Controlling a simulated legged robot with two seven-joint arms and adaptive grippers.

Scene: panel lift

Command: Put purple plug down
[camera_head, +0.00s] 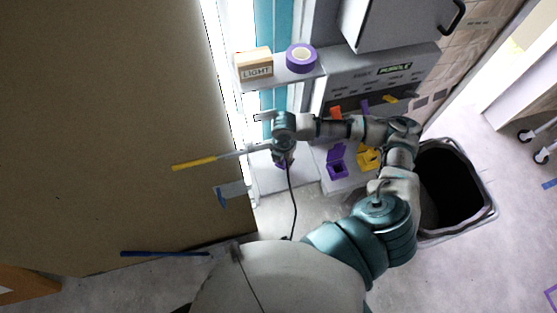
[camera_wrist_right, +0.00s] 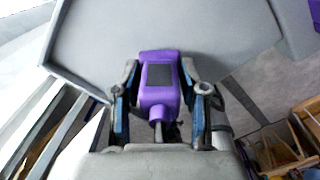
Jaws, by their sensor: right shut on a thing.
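In the wrist view, the purple plug (camera_wrist_right: 158,98) sits between the two fingers of my right gripper (camera_wrist_right: 160,100). It has a dark rectangular face, and a narrower neck points toward the palm. In the head view, my right gripper (camera_head: 283,160) hangs over the light grey ledge, left of the purple and yellow fixtures. Only a small bit of the plug (camera_head: 281,165) shows there, and a dark cable hangs below it. In the wrist view a plain grey surface lies beyond the plug; I cannot tell whether they touch. My left gripper is not in view.
A purple open box-like fixture (camera_head: 337,163) and a yellow one (camera_head: 368,158) stand on the ledge to the right. A dark bin (camera_head: 487,215) stands farther right. A large brown panel (camera_head: 110,120) fills the left. A LIGHT box (camera_head: 254,64) and purple tape roll (camera_head: 301,57) sit above.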

